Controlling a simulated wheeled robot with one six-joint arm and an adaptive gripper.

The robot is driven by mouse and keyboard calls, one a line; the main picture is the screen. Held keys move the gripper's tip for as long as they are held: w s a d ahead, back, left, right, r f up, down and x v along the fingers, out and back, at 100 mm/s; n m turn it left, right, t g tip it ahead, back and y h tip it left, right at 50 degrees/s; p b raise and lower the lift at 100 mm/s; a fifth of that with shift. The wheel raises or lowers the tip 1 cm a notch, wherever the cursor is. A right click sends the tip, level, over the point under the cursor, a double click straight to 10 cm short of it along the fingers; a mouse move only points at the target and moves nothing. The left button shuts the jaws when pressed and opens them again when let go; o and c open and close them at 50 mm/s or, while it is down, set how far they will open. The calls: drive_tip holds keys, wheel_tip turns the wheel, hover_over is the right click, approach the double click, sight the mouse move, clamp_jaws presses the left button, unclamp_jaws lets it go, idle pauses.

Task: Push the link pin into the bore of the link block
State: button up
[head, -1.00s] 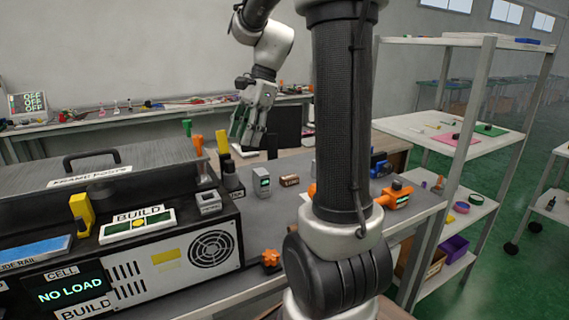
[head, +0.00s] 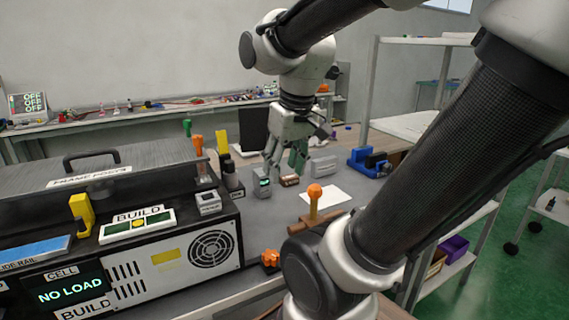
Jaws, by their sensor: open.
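My gripper (head: 284,164) hangs fingers down over the bench, open, with nothing visible between its fingers. Its fingertips appear just above or behind a small brown block (head: 290,181) with a label too small to read. A small grey block with a lit face (head: 262,184) stands left of it. I cannot tell for sure which parts are the link pin and the link block. A yellow upright with an orange knob (head: 314,200) rises from a brown bar, partly hidden by my arm.
A blue fixture (head: 370,161) stands at the right rear of the bench. A white sheet (head: 334,195) lies on the bench. A large cabinet (head: 165,255) with labelled units fills the left. An orange star knob (head: 270,258) is at the front. My arm covers the right side.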

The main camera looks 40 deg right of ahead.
drive_tip(key=shift+s+a+r+n+t, duration=0.3)
drive_tip(key=shift+s+a+r+t, duration=0.1)
drive_tip(key=shift+s+a, duration=0.15)
drive_tip(key=shift+s+a+r+n+t, duration=0.3)
drive_tip(key=shift+s+a+r+t, duration=0.1)
drive_tip(key=shift+s, duration=0.15)
